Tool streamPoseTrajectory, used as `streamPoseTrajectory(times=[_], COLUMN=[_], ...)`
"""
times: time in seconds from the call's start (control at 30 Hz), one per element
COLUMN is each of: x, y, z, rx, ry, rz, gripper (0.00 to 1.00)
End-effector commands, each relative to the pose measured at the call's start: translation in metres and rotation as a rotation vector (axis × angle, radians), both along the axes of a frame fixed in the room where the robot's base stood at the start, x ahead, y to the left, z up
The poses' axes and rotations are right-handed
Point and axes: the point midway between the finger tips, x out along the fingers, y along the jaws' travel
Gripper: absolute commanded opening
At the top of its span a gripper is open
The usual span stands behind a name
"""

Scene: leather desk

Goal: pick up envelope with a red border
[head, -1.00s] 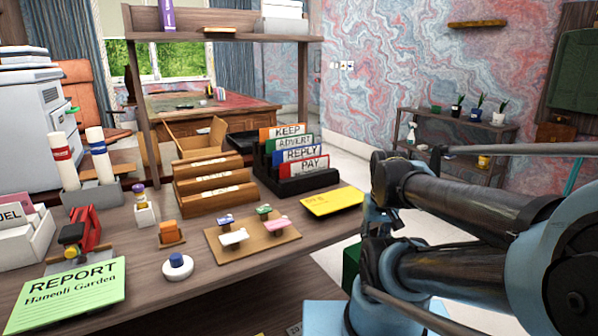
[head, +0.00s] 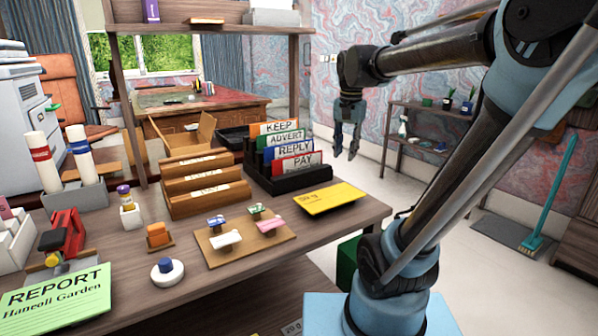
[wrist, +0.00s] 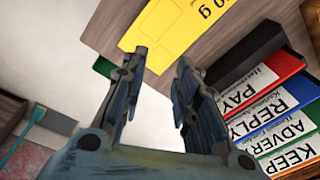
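A red-bordered piece with a white face marked PAY (head: 296,162) stands at the front of a black rack (head: 262,182) on the desk. I cannot tell whether it is an envelope or a divider. It also shows at the right of the wrist view (wrist: 262,80). No other piece with a red border is clear. My gripper (head: 345,153) hangs in the air to the right of the rack, apart from it, fingers down. In the wrist view its two fingers (wrist: 162,62) are spread with nothing between them.
Orange KEEP (head: 276,127), green ADVERT (head: 285,138) and blue REPLY (head: 294,150) pieces stand behind PAY. A yellow card (head: 330,198) lies by the desk's right edge. A stamp board (head: 240,250) and wooden sorter (head: 205,203) stand left. Open floor lies right of the desk.

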Motion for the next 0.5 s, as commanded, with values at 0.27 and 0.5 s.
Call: streamPoseTrajectory(times=[0.27, 0.5], x=[0.076, 0.128], y=[0.058, 0.111], z=[0.058, 0.09], rx=[0.011, 0.009], ry=[0.046, 0.079], rz=[-0.212, -0.382], gripper=[0.28, 0.28])
